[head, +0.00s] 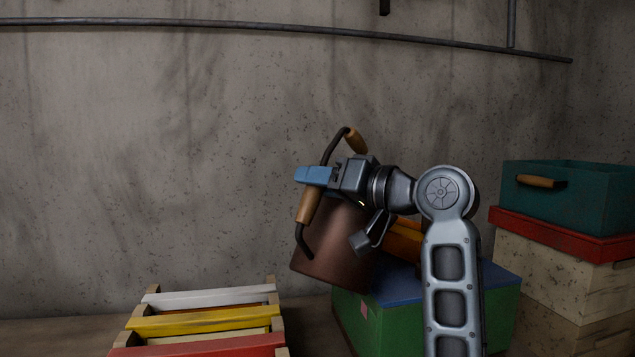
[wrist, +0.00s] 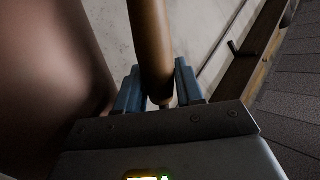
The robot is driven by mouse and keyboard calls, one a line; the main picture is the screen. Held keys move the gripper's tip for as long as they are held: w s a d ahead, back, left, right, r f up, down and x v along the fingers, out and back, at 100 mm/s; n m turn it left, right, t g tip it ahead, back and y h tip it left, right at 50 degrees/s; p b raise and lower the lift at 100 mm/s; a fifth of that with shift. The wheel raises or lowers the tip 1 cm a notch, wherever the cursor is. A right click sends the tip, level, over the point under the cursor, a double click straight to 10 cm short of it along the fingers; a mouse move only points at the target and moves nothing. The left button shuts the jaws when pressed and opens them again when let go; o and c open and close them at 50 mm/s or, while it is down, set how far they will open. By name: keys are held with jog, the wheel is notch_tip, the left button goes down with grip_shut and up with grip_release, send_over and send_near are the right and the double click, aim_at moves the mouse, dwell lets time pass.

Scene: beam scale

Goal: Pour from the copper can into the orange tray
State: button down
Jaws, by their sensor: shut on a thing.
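The copper can (head: 333,245) hangs in the air left of my arm in the head view, tilted a little. Its dark handle has wooden grips. My gripper (head: 314,176) is shut on the wooden handle grip (head: 308,206). In the wrist view the grip (wrist: 151,40) runs between the blue fingers (wrist: 160,88), with the can's brown side (wrist: 50,75) to the left. The orange tray (head: 404,240) is on the blue-topped green box, behind my arm and the can, so most of it is hidden. The can's contents do not show.
The green box (head: 500,318) stands below the can. A teal crate (head: 590,195) sits on a red-topped pale stack at the right. A rack with white, yellow and red bars (head: 205,321) is at lower left. A concrete wall is behind.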

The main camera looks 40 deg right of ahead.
jog(key=shift+r+p, duration=2.55)
jog(key=shift+r, duration=0.5)
jog(key=shift+f, duration=0.1)
jog(key=n+b, duration=0.2)
jog(key=shift+f+n, duration=0.15)
jog(key=shift+n, duration=0.15)
jog(key=n+b, duration=0.2)
jog(key=n, duration=0.1)
jog(key=shift+n, duration=0.4)
jog(key=shift+r+n, duration=0.2)
jog(key=shift+n, duration=0.1)
